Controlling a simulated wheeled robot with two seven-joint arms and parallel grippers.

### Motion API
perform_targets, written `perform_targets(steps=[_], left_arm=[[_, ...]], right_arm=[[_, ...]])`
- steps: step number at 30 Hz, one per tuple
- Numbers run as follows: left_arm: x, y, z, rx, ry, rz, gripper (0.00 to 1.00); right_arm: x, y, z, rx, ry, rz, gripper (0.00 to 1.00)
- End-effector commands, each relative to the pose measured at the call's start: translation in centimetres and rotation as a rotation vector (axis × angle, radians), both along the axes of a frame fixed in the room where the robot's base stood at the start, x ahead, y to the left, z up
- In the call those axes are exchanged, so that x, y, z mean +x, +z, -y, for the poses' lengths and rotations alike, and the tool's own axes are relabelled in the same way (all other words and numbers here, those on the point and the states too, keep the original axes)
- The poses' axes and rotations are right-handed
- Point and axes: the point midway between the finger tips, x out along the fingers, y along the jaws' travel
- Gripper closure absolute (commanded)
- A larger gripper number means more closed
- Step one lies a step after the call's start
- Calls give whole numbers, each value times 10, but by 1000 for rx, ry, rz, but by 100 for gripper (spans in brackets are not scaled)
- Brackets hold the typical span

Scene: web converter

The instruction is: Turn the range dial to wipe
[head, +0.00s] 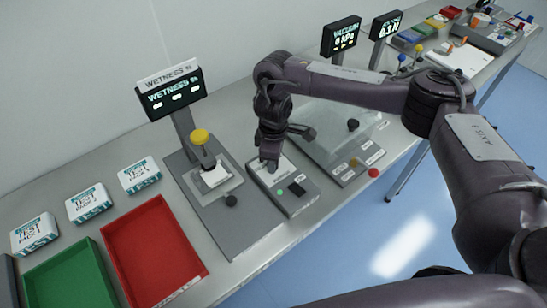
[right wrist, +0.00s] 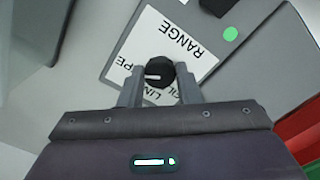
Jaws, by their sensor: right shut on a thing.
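The range dial (right wrist: 159,73) is a round black knob with a white pointer mark, on a white label plate (right wrist: 190,42) printed RANGE. In the right wrist view the mark lies on the knob's left side, towards a partly hidden label ending in "PE". Other labels by the fingers are partly covered. My right gripper (right wrist: 160,88) is shut on the dial, one finger at each side. In the head view my right gripper (head: 268,164) reaches down onto the grey control box (head: 299,208) and hides the dial. My left gripper is not in view.
The box also has a green button (head: 281,191) and a black switch (head: 297,187). A wetness tester (head: 238,232) with a yellow knob (head: 199,136) stands to the left. A clear-covered vacuum unit is close on the right. Red (head: 207,272) and green trays lie front left.

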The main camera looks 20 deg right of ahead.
Motion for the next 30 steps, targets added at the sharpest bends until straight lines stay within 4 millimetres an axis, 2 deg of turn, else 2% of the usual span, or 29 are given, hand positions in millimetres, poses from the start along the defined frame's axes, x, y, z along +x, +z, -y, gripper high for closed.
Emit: perform_targets(steps=[5, 6, 11, 20, 23, 30], left_arm=[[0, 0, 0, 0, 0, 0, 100], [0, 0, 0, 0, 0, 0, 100], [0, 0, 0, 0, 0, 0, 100], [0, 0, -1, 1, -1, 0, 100], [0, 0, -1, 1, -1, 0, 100], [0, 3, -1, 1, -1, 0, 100]], right_arm=[[2, 1, 0, 2, -3, 5, 92], [2, 1, 0, 2, -2, 5, 67], [1, 1, 0, 2, -1, 3, 48], [1, 3, 0, 1, 0, 3, 48], [2, 13, 0, 1, 1, 5, 48], [2, 55, 0, -1, 1, 8, 48]])
